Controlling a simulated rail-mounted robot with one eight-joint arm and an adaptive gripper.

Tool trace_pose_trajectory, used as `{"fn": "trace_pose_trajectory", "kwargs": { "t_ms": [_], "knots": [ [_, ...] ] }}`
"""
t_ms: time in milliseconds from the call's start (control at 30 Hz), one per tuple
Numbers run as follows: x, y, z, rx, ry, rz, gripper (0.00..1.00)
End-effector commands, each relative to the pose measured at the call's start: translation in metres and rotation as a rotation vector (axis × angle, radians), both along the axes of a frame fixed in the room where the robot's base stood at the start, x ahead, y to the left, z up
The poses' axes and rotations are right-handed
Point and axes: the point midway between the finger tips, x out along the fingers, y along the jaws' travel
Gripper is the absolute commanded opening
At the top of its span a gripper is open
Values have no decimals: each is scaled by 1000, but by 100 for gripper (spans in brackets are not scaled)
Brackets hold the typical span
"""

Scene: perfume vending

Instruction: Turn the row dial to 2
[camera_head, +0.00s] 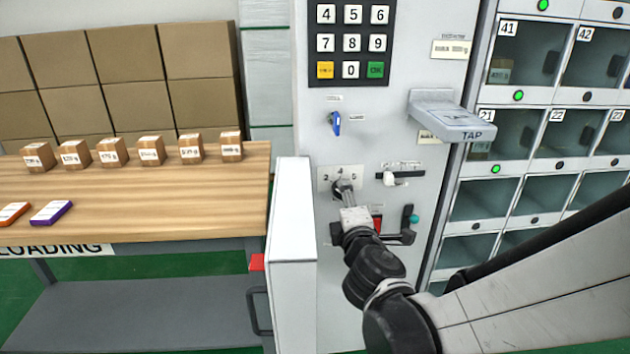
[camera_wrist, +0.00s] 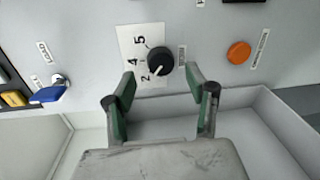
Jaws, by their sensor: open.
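The row dial (camera_wrist: 160,59) is a round black knob with a white pointer on a white plate marked 2, 4 and 5. In the wrist view its pointer is aimed down-left, toward the 2. My gripper (camera_wrist: 161,76) is open, with its green-lined fingers spread left and right of the dial and their tips just below it in the picture. I cannot tell whether either finger touches it. In the head view my gripper (camera_head: 345,188) is at the dial plate (camera_head: 325,173) and hides most of the knob.
A blue switch (camera_head: 336,123) and keypad (camera_head: 348,43) are above the dial. An orange button (camera_wrist: 239,52) is to its right in the wrist view. A TAP shelf (camera_head: 455,118) juts from the panel at upper right. A table (camera_head: 150,205) with boxes stands left.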

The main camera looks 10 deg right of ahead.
Motion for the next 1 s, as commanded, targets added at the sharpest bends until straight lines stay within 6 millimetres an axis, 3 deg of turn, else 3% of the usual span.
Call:
{"fn": "trace_pose_trajectory", "kwargs": {
  "t_ms": [300,500,1000],
  "knots": [
    [-47,6,4,0,0,0,51],
    [-65,8,7,0,0,0,51],
    [-76,9,7,0,0,-1,51]
  ]
}}
